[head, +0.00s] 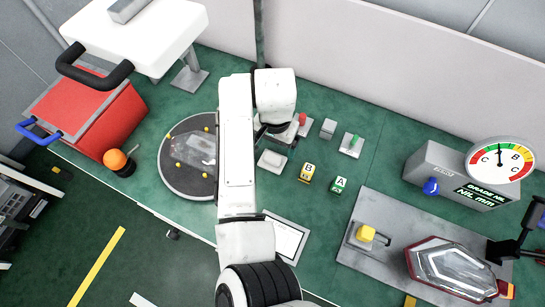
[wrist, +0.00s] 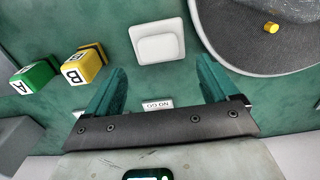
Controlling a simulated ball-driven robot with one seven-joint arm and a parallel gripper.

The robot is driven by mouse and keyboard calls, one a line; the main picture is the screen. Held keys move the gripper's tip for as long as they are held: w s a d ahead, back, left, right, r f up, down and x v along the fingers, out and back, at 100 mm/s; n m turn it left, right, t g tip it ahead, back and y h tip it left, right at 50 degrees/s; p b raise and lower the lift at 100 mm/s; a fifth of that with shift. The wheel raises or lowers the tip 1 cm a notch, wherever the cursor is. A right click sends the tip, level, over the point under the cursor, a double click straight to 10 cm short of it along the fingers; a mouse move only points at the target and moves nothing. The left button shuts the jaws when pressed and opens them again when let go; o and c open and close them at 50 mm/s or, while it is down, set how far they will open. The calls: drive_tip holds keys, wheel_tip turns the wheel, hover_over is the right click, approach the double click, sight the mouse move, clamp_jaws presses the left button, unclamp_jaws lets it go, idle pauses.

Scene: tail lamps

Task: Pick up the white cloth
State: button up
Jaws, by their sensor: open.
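The white cloth (head: 272,160) is a small, pale, rounded pad lying flat on the green bench, between the round grey turntable and the yellow block. In the wrist view the white cloth (wrist: 157,43) lies just beyond the fingertips, roughly centred between them and not touched. My gripper (wrist: 160,76) is open and empty, its two teal fingers apart with bare green bench between them. In the head view my white arm and wrist hide the gripper's fingers, near the back of the cloth.
A yellow block B (head: 305,172) and green block A (head: 339,185) stand right of the cloth. The grey turntable (head: 176,184) bears a clear lamp (head: 196,148). A red bin (head: 88,112) is left; a gauge box (head: 445,175) and lamp fixture (head: 385,262) are right.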

sight(274, 153)
wheel_tip(274, 153, down, 5)
drive_tip(key=shift+s+a+r, duration=0.1)
drive_tip(key=shift+s, duration=0.05)
drive_tip(key=shift+c, duration=0.4)
drive_tip(key=c, duration=0.7)
drive_tip(key=shift+c, duration=0.2)
drive_tip(key=shift+r, duration=0.15)
